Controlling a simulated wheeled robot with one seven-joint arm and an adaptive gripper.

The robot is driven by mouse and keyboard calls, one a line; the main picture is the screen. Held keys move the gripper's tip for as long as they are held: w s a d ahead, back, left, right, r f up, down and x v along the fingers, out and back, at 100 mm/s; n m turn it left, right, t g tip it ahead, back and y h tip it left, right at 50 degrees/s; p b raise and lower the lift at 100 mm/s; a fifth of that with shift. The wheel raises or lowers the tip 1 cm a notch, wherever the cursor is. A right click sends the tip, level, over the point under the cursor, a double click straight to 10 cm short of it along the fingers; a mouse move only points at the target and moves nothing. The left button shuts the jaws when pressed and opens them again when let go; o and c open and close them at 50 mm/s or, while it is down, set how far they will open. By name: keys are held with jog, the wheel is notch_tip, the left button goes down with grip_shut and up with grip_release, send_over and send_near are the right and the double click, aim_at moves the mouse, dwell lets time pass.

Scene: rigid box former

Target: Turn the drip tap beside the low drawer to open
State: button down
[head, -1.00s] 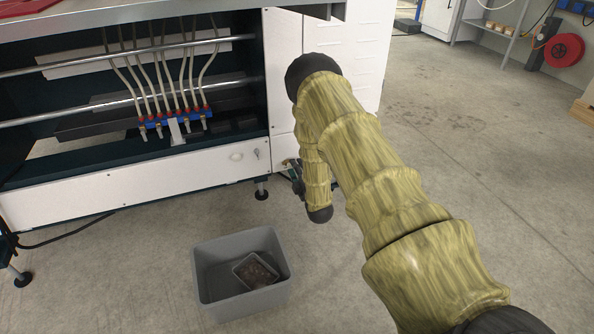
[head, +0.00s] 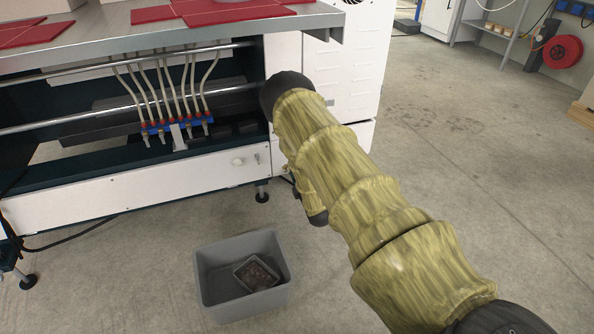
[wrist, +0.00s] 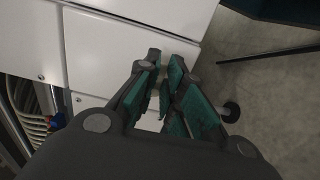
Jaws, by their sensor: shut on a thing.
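My gripper (wrist: 165,62) shows in the wrist view with its green-padded fingers closed in, their tips against the white panels low on the machine. The drip tap is at the fingertips, mostly hidden between the fingers, so its handle angle cannot be read. The low white drawer front (head: 130,190) runs along the machine's bottom, left of my arm. A pale round knob (head: 237,161) and a small metal fitting (head: 257,158) sit near its right end.
A grey bin (head: 243,305) with a small tray (head: 256,273) inside stands on the floor below. A black levelling foot (head: 262,192) is close to the gripper. The table top (head: 90,35) overhangs above.

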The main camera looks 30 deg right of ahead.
jog(key=c, duration=1.5)
grip_release()
jog(key=shift+c, duration=0.2)
jog(key=v, duration=1.2)
jog(key=shift+s+f, duration=0.1)
